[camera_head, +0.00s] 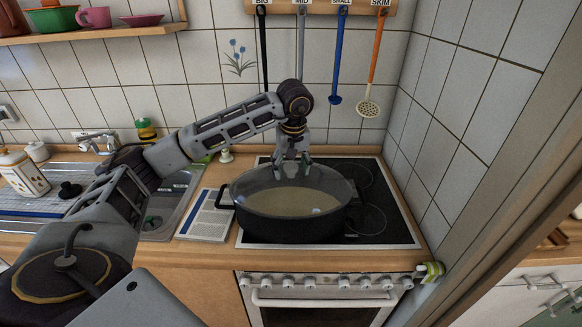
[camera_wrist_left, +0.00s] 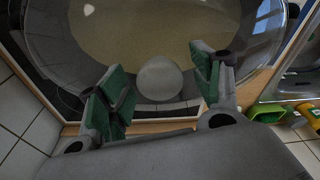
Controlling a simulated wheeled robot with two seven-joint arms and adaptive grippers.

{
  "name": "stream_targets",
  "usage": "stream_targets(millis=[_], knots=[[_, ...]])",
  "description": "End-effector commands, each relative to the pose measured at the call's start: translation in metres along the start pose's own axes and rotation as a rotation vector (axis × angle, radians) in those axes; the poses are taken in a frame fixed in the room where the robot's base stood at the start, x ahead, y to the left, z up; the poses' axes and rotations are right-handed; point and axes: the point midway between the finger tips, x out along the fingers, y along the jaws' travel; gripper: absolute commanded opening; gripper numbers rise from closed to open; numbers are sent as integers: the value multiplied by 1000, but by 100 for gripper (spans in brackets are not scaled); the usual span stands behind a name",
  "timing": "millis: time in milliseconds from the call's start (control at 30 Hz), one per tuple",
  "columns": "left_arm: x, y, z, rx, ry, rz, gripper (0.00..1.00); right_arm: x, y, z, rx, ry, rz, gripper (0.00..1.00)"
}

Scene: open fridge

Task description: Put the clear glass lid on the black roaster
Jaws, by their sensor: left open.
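The black roaster (camera_head: 288,230) stands on the left part of the cooktop. The clear glass lid (camera_head: 256,181) shows as a see-through dome over the roaster's opening and appears to rest on its rim; a pale brown inside shows through it. My left gripper (camera_head: 292,172) points down over the lid's far side. In the left wrist view, its green-padded fingers (camera_wrist_left: 160,84) are spread apart on either side of the lid's round grey knob (camera_wrist_left: 160,77), with visible gaps. Whether the lid is seated evenly all around is hard to tell. My right gripper is not in view.
The black cooktop (camera_head: 382,222) has free room right of the roaster. A book (camera_head: 205,222) lies left of it, beside the sink (camera_head: 168,208). Utensils, including an orange skimmer (camera_head: 374,62), hang on the wall behind. A tiled wall closes the right side.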

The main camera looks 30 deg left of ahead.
Motion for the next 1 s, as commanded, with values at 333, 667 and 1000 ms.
stream_targets(millis=[333, 667, 1000], knots=[[-3, 0, 1, 1, -2, -2, 65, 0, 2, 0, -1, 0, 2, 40], [-36, 1, 0, 1, 0, 1, 65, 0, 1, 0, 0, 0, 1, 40], [-76, 0, 0, -1, 1, 0, 65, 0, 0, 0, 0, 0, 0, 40]])
